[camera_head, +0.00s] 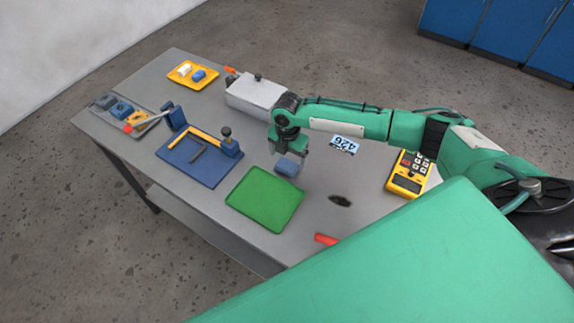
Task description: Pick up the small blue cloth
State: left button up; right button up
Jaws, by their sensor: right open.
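A small blue folded piece, which looks like the blue cloth (286,169), lies on the grey table just beyond the green tray's upper right corner. My right gripper (291,158) points down right above it, with its fingers open. The fingers partly hide the cloth, and I cannot tell whether they touch it or reach around it. My left gripper is not in view.
The green tray (264,200) lies close by on the table (225,108). A grey box (256,94), a blue board with a clamp (200,160), a yellow tray (193,75) and a yellow meter (409,175) stand around. A red item (326,239) lies near the front edge.

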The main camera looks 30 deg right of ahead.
aim_at(287, 165)
notch_tip(287, 165, down, 3)
jog(key=shift+a+f+p, duration=0.15)
jog(key=shift+f+p, duration=0.05)
jog(key=shift+p, duration=0.6)
jog(key=shift+f, duration=0.45)
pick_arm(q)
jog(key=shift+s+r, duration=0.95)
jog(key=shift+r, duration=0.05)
pick_arm(e)
jog(key=c, duration=1)
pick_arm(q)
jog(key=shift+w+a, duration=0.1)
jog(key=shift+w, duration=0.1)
pick_arm(e)
jog(key=shift+c, duration=0.3)
jog(key=shift+r, duration=0.1)
